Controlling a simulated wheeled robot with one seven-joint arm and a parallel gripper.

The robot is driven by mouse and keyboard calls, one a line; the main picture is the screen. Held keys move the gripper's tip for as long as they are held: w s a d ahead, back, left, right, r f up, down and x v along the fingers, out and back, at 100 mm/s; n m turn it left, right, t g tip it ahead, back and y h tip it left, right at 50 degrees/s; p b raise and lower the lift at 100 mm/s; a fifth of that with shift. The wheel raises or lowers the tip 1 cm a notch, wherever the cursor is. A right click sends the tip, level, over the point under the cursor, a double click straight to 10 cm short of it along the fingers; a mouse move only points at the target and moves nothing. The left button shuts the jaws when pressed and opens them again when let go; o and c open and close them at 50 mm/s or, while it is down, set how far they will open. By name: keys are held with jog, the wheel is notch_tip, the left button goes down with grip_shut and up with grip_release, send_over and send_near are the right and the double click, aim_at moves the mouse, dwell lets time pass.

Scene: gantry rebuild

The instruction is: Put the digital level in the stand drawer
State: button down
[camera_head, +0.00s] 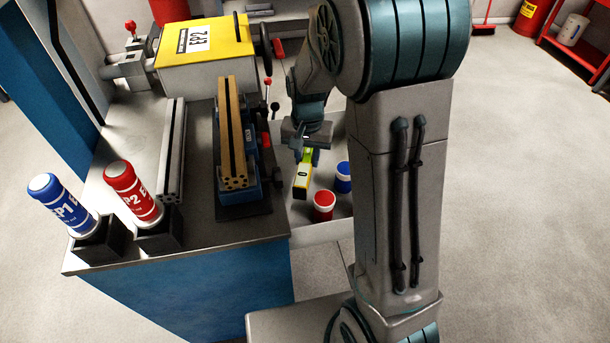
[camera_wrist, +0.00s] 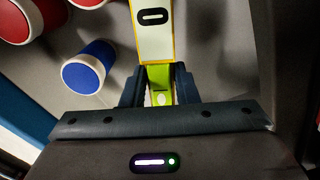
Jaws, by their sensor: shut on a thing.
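The digital level (camera_head: 303,180) is a yellow-green bar with a pale face. My gripper (camera_head: 308,156) is shut on it from above; the fingers also show in the wrist view (camera_wrist: 159,92), with the level (camera_wrist: 156,38) reaching out beyond them. The stand drawer (camera_head: 312,231) is pulled out at the right side of the blue stand. The level is over the drawer's inside, left of the cans; I cannot tell whether it touches the floor of the drawer.
A red can (camera_head: 324,206) and a blue can (camera_head: 343,178) stand in the drawer; the blue can (camera_wrist: 88,68) is near the level in the wrist view. The stand top (camera_head: 200,210) carries a vise with a wooden-coloured bar, a grey bar and two tilted canisters.

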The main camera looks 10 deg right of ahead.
aim_at(308, 156)
notch_tip(308, 156, down, 8)
jog(key=shift+r, duration=0.2)
jog(key=shift+s, duration=0.1)
jog(key=shift+f+b, duration=0.15)
jog(key=shift+b, duration=0.15)
jog(key=c, duration=1.1)
grip_release()
notch_tip(308, 156, up, 12)
jog(key=shift+r+p, duration=0.25)
jog(key=shift+p, duration=0.35)
jog(key=s+r+n+t, duration=0.1)
jog(key=s+r, duration=0.1)
jog(key=s, duration=0.4)
jog(key=s+d+r+n, duration=0.1)
jog(key=s+r, duration=0.2)
jog(key=s, duration=0.3)
jog(key=s+d+r+n+t, duration=0.1)
jog(key=s+r+n, duration=0.1)
jog(key=s, duration=0.3)
jog(key=shift+s+d+r+t, duration=0.1)
jog(key=shift+s+r+t, duration=0.2)
jog(key=shift+s+r, duration=0.1)
